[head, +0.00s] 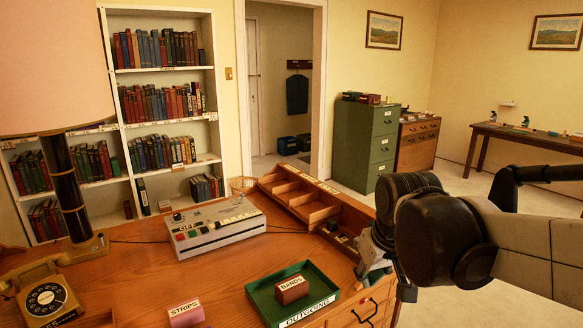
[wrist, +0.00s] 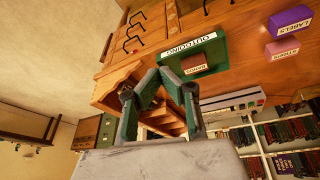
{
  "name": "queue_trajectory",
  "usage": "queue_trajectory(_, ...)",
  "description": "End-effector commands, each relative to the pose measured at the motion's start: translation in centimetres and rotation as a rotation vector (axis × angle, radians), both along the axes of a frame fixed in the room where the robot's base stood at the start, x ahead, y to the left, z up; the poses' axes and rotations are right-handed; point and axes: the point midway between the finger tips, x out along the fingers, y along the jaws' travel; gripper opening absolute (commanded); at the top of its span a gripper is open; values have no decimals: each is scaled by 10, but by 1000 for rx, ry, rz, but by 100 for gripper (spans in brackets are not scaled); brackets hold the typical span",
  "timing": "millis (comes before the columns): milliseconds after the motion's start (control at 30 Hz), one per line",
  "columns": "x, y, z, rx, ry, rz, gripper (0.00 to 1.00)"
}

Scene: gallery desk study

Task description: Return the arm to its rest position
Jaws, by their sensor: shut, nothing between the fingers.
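My gripper (head: 374,268) is at the right edge of the desk in the head view, beside the wooden compartment rack and to the right of the green tray. My arm reaches in from the right. In the wrist view my gripper (wrist: 160,74) shows its two fingers drawn together at the tips, with nothing held between them. The green tray marked OUTGOING (head: 257,292) lies on the desk with a dark red BANDS box (head: 292,290) inside; the wrist view also shows the tray (wrist: 220,50) and the box (wrist: 194,63).
The wooden rack (head: 282,190) runs along the desk's right side. A keyed machine (head: 214,229), a pink STRIPS box (head: 186,314), a telephone (head: 45,295) and a lamp (head: 70,190) occupy the desk. A purple LABELS box (wrist: 291,20) shows in the wrist view. Floor lies right of the desk.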

Motion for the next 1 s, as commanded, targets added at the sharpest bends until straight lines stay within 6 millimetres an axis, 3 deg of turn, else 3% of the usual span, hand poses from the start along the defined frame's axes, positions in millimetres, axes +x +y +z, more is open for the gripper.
queue_trajectory(100, -28, -10, 4, 13, -44, -42, 0)
queue_trajectory(500, -107, -36, -5, 60, -188, -169, 0)
queue_trajectory(700, -127, -42, -13, 76, -236, -209, 0)
queue_trajectory(1000, -132, -44, -15, 81, -250, -220, 0)
